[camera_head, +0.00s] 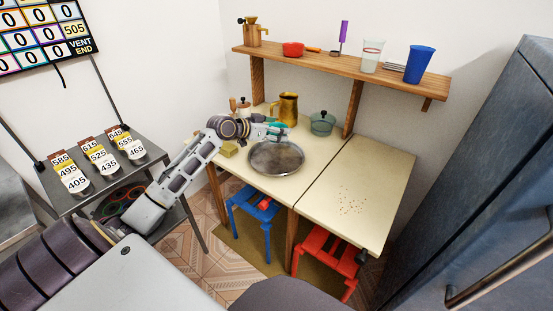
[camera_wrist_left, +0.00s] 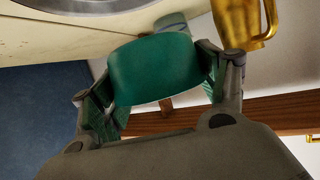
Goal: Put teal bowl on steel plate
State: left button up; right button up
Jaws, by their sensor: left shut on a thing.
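The steel plate (camera_head: 276,158) lies flat on the cream table, and its rim shows at the top left of the left wrist view (camera_wrist_left: 85,8). My left gripper (camera_head: 272,131) is above the table, just behind the plate. It is shut on the teal bowl (camera_wrist_left: 152,68), which sits between its fingers. In the head view only small teal parts of the bowl (camera_head: 277,125) show, the rest being hidden by the gripper. The bowl appears clear of the plate. My right gripper is not in view.
A brass mug (camera_head: 288,108) and a greenish glass pot (camera_head: 322,123) stand behind the plate. A yellow sponge-like block (camera_head: 229,149) lies at the left edge. The right table (camera_head: 360,190) is mostly bare, with small crumbs. A wooden shelf (camera_head: 340,68) hangs above.

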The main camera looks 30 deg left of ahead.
pick_arm(q)
jog(key=b, duration=0.1)
send_over(277, 158)
jog(key=shift+s+f, duration=0.1)
jog(key=shift+f, duration=3)
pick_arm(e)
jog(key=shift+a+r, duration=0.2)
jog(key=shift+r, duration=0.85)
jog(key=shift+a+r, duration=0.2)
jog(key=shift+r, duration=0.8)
pick_arm(q)
jog(key=shift+f+b, duration=0.3)
jog(key=shift+f, duration=1.15)
jog(key=shift+f+b, duration=0.3)
jog(key=shift+f, duration=0.15)
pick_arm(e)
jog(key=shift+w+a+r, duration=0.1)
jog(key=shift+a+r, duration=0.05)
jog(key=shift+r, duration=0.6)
pick_arm(q)
jog(key=shift+f, duration=0.15)
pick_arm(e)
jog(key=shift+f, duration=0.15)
pick_arm(q)
jog(key=o, duration=1.1)
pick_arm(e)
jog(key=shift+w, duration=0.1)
